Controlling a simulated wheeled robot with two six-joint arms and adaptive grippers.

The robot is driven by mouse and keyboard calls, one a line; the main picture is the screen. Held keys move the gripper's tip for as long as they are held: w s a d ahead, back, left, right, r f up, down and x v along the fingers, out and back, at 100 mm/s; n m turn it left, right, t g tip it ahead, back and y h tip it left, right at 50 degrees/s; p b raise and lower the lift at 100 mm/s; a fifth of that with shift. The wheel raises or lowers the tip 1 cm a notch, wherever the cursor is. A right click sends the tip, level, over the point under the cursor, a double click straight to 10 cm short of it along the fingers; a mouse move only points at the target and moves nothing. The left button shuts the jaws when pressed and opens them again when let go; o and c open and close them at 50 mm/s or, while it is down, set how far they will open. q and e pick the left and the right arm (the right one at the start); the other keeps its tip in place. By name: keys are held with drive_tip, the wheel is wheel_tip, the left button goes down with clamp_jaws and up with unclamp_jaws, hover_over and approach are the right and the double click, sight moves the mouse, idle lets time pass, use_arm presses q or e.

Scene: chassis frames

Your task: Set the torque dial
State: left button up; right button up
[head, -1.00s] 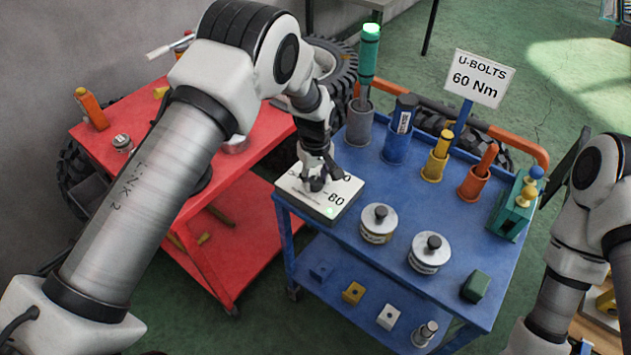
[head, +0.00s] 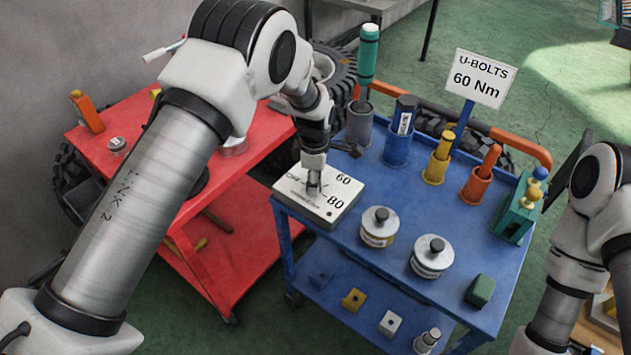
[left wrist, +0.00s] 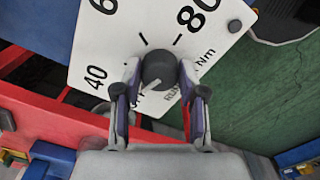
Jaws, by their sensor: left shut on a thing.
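The torque dial is a white box (head: 345,196) with a printed scale, on the left corner of the blue cart. Its dark round knob (left wrist: 160,68) shows in the left wrist view, with 40, 60 and 80 around it. A pale pointer mark on the knob points to the lower left, below the 40. My left gripper (head: 314,186) reaches down over the box; in the left wrist view its two fingers (left wrist: 160,86) are shut on the knob from both sides. A sign (head: 478,78) reads "U-BOLTS 60 Nm". My right gripper is out of view.
The blue cart (head: 385,275) carries two lidded tins (head: 379,228) (head: 432,256), several upright tools in holders and a green block (head: 480,290). A red cart (head: 235,210) stands to the left. Some bare blue top lies between box and holders.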

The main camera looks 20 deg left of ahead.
use_arm(q)
drive_tip(key=shift+s+a+f+n, duration=0.1)
drive_tip(key=shift+f+n, duration=0.05)
drive_tip(key=shift+n, duration=0.65)
drive_tip(key=shift+s+f+n, duration=0.1)
drive_tip(key=shift+f+n, duration=0.05)
drive_tip(key=shift+n, duration=0.65)
drive_tip(key=o, duration=1.2)
drive_tip(key=shift+a, duration=0.1)
drive_tip(key=shift+c, duration=0.2)
drive_tip(key=shift+w, duration=0.1)
drive_tip(key=shift+r, duration=0.15)
drive_tip(key=shift+r, duration=0.4)
wheel_tip(320, 180, up, 11)
drive_tip(key=shift+f, duration=0.1)
